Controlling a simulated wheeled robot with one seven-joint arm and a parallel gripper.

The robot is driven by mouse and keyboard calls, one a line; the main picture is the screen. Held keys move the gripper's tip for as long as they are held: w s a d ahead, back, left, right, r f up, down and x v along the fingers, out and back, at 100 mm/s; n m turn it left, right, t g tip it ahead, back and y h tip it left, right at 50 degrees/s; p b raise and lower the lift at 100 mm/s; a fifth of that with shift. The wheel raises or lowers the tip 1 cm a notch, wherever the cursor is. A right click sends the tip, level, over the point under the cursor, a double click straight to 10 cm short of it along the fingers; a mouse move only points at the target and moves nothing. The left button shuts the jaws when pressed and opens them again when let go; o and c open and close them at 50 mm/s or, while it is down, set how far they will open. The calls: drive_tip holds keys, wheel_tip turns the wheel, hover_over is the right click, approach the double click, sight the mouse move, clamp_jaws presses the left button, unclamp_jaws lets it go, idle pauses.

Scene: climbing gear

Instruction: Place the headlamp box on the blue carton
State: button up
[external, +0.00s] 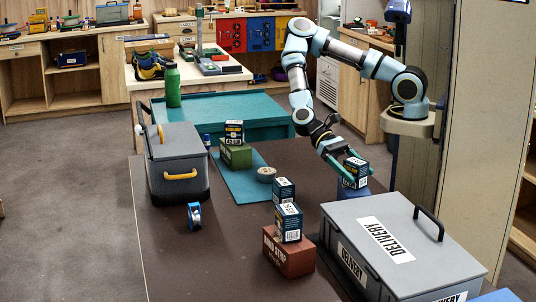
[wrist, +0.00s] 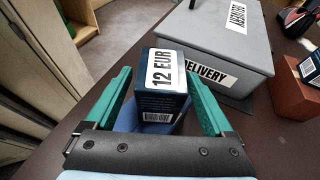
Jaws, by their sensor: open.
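A dark blue box with white labels (external: 355,172), seemingly the headlamp box, stands upright on the blue carton (external: 352,191). In the wrist view the box (wrist: 163,88) shows a "12 EUR" label and a barcode; its product name cannot be read. My gripper (external: 345,163) is around the box, with one teal finger on each side. In the wrist view the fingers of my gripper (wrist: 160,95) are apart, with a gap beside the box. The blue carton (wrist: 150,127) shows only partly below the box; the rest is hidden by the box and gripper.
A grey delivery case (external: 400,245) stands just in front of the blue carton. A green carton (external: 235,154) bears another dark box (external: 234,132). A grey toolbox (external: 177,160) stands at left.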

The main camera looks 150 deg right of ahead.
drive_tip(key=shift+r, duration=0.1)
drive_tip(key=b+v, duration=0.2)
drive_tip(key=v, duration=1)
drive_tip(key=s+a+f+n+g+h+p, duration=0.2)
drive_tip(key=s+a+f+n+g+h, duration=0.4)
drive_tip(key=n, duration=0.3)
drive_tip(key=a+r+n+t+h+b, duration=0.2)
drive_tip(key=a+r+n+h, duration=0.2)
drive_tip(key=n, duration=0.8)
drive_tip(key=a+h, duration=0.1)
drive_tip(key=h, duration=0.1)
drive_tip(key=shift+s+r+t+h, duration=0.3)
drive_tip(key=shift+s, duration=0.1)
